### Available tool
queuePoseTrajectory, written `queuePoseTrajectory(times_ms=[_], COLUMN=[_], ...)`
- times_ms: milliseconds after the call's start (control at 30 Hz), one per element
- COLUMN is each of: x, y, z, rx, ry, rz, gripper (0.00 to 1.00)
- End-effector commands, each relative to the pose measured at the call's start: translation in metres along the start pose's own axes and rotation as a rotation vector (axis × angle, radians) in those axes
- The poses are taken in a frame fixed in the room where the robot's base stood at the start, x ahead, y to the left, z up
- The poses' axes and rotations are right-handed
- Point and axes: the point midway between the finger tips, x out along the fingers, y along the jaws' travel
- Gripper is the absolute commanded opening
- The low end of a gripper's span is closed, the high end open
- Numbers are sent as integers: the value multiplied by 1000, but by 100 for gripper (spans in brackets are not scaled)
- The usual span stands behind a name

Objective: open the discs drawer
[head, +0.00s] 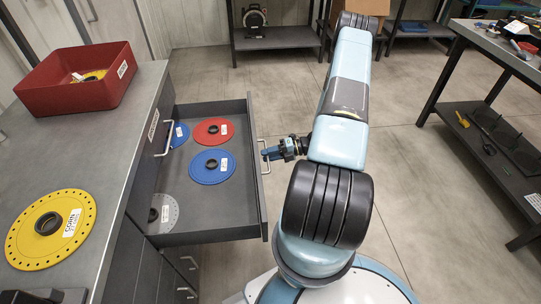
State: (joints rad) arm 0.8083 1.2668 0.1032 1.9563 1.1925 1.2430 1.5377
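The discs drawer (248,183) is pulled far out of the grey cabinet at the left. Inside lie a red disc (214,131), a blue disc (212,167), another blue disc (177,135) partly under the cabinet edge, and a grey disc (166,212). The drawer's front handle (266,168) is a thin upright-looking bar on the drawer front. My gripper (266,154) is at the middle of this handle, with its fingertips overlapping the bar. The fingers are too small in this view to tell whether they are closed on it.
On the cabinet top (120,138) stand a red bin (80,95) with a yellow disc inside and a yellow disc (70,243) labelled CORN. Another handle (164,138) shows on the cabinet beside the open drawer. A workbench (480,40) stands at the right. Floor between is clear.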

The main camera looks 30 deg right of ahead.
Motion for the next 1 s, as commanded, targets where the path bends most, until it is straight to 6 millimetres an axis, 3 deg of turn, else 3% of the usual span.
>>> queuePoseTrajectory(times_ms=[267,700,1000], x=[-18,-102,-134], y=[1,-1,-2], z=[2,0,-1], rx=[-2,-1,0], ry=[-4,-2,0], rz=[1,-1,-1], gripper=[29,29,29])
